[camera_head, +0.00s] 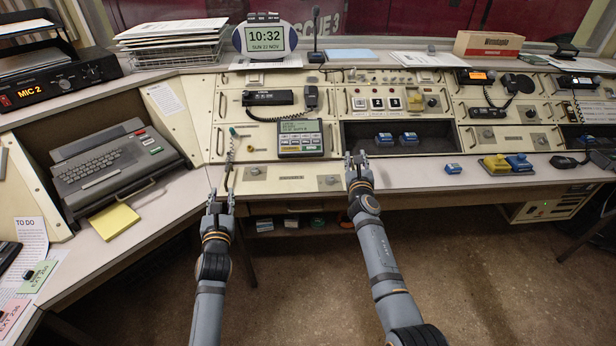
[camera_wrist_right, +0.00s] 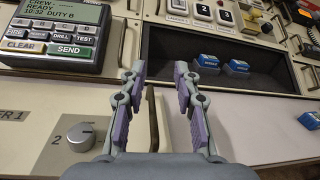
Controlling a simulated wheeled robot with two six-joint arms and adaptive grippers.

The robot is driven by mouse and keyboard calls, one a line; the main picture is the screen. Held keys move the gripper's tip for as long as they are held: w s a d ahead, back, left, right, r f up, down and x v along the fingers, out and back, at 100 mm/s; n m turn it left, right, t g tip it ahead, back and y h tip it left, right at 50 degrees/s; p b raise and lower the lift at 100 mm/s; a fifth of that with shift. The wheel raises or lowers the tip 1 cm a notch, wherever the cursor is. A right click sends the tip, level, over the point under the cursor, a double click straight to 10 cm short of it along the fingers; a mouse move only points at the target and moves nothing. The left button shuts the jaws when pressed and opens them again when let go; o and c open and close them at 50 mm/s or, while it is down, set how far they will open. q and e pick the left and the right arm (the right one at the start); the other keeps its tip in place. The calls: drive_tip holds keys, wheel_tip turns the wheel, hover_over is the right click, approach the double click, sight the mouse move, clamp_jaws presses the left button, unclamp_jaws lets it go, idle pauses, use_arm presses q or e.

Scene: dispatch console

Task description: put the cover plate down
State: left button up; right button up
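A cream cover plate (camera_head: 288,179), with a knob near its right end, lies along the desk's front strip below the keypad terminal. Its right part also shows in the wrist view (camera_wrist_right: 58,128), with an end handle (camera_wrist_right: 153,122). My right gripper (camera_head: 357,158) is at the plate's right end. In the wrist view its fingers (camera_wrist_right: 158,88) stand apart, the handle showing between them in the picture with no grip on it. My left gripper (camera_head: 221,194) is at the plate's left end, fingers apart. Its contact with the left handle is too small to tell.
A dark open recess (camera_head: 432,130) holding two blue blocks (camera_head: 397,138) lies right of the plate. The keypad terminal (camera_head: 300,138) stands behind the plate. Another blue block (camera_head: 453,168) and yellow and blue items (camera_head: 507,163) lie farther right.

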drive_tip(key=s+a, duration=0.1)
drive_tip(key=s, duration=1.1)
drive_tip(key=shift+a, duration=0.25)
